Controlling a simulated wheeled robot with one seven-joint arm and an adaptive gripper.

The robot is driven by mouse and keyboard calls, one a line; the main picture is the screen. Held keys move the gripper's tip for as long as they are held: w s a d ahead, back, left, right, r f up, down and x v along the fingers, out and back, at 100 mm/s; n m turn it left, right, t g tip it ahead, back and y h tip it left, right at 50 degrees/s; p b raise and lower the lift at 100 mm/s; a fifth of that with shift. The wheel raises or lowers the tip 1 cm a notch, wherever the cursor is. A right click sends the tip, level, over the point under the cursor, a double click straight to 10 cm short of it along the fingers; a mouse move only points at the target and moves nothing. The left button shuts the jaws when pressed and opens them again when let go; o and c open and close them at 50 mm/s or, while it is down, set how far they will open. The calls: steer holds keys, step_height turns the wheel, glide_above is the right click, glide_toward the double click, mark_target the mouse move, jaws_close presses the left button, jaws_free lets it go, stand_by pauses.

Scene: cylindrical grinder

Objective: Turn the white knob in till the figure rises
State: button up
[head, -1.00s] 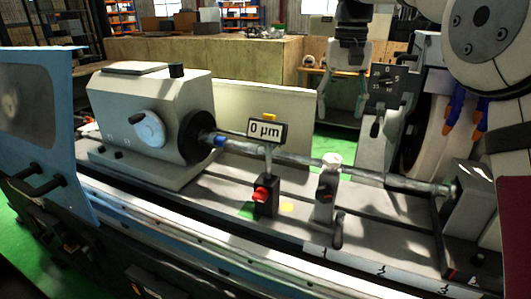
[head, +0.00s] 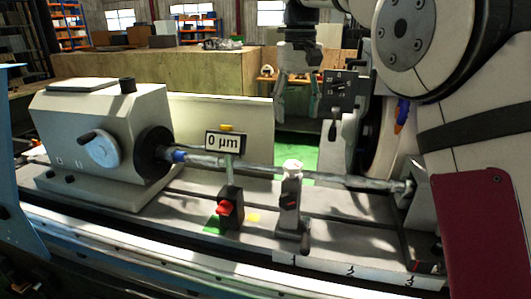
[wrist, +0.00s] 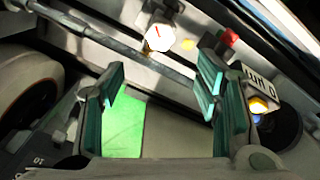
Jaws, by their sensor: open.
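The white knob (head: 292,166) sits on top of a small grey steady rest (head: 290,200) beside the long shaft (head: 330,178). It also shows in the wrist view (wrist: 159,37) with a red mark on its face. The gauge display (head: 227,142) reads 0 µm and stands left of the knob on a black base with a red knob (head: 225,208). My gripper (head: 298,105) is open and empty, pointing down above and behind the knob in the head view. In the wrist view its fingers (wrist: 160,85) are spread, with the knob beyond the gap between them, untouched.
The grey headstock (head: 100,125) with a dial stands at the left. The grinding wheel (head: 378,135) and a black control box (head: 340,90) are close right of my gripper. The machine bed (head: 180,205) lies below. A blue door (head: 22,215) is at the left edge.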

mark_target(293, 163)
step_height(293, 163, down, 13)
steer(key=n+p, duration=0.2)
steer(key=shift+p, duration=0.4)
steer(key=c, duration=1.2)
